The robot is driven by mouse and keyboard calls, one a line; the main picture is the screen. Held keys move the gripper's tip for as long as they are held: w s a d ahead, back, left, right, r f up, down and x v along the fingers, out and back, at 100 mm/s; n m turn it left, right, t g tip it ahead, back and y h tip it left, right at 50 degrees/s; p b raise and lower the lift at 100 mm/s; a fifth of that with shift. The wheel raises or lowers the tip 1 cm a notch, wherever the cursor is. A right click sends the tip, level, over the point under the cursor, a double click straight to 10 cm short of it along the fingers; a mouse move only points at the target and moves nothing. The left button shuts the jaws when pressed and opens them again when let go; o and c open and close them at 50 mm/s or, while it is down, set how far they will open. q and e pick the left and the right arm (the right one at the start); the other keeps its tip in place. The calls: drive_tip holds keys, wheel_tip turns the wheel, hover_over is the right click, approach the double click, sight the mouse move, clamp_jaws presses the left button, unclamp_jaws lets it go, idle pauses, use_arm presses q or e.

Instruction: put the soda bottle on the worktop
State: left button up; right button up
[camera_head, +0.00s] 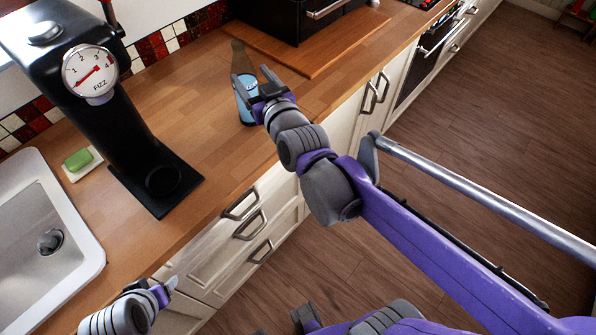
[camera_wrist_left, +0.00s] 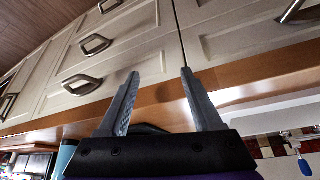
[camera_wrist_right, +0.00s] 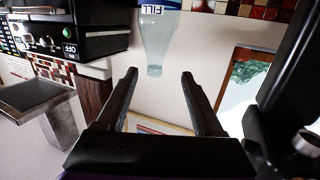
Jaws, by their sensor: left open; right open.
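My right gripper (camera_head: 251,72) is open and partly covers the bottle in the head view. In the right wrist view the bottle (camera_wrist_right: 157,50) appears ahead of the open fingers (camera_wrist_right: 160,73), in line with the gap; no grip on it shows. My left gripper (camera_head: 169,286) is low by the worktop's front edge. In the left wrist view its fingers (camera_wrist_left: 160,72) are open and empty.
A black drink machine (camera_head: 130,130) with a gauge stands left of the bottle. Farther left are a green soap (camera_head: 78,159) on a dish and a sink (camera_head: 30,215). A wooden board (camera_head: 315,55) and a black appliance (camera_head: 285,20) lie beyond. Worktop between machine and bottle is clear.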

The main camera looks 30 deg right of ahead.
drive_tip(key=s+f+g, duration=1.1)
drive_tip(key=s+f, duration=1)
drive_tip(key=s, duration=0.3)
drive_tip(key=shift+f+g, duration=0.3)
drive_tip(key=shift+g, duration=0.1)
drive_tip(key=shift+s, duration=0.1)
